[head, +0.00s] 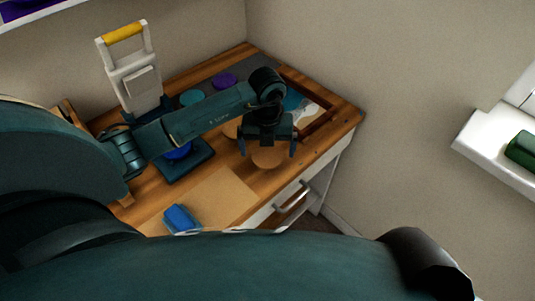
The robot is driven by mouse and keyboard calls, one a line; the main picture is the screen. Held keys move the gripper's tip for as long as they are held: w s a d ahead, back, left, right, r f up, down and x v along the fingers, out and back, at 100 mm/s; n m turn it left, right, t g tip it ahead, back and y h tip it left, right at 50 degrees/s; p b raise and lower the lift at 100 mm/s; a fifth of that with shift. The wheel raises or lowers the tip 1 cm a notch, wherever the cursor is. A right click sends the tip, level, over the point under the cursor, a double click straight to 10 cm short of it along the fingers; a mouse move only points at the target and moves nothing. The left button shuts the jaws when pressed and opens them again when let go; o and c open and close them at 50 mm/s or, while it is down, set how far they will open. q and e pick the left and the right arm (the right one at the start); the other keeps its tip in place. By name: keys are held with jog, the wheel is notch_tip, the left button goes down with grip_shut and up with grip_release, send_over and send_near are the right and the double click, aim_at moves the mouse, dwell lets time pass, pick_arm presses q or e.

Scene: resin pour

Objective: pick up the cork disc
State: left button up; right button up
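A round tan cork disc (269,160) lies on the wooden desk near its front edge, partly covered by my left gripper. Another tan round shape (231,129) shows behind the gripper, largely hidden by my arm. My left gripper (267,154) points down over the front disc, with its two fingers spread, one at the disc's left and one at its right. I cannot tell whether the fingertips touch the disc or desk. Nothing shows held between them. My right gripper is out of view.
The desk (225,170) holds a wooden tray (318,124) at the right, a blue block (181,219) on a tan sheet (222,197), teal (192,97) and purple (225,80) discs, and a tall white press-like device (134,75) at back left. Walls close the back and right.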

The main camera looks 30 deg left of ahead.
pick_arm(q)
jog(key=c, duration=1)
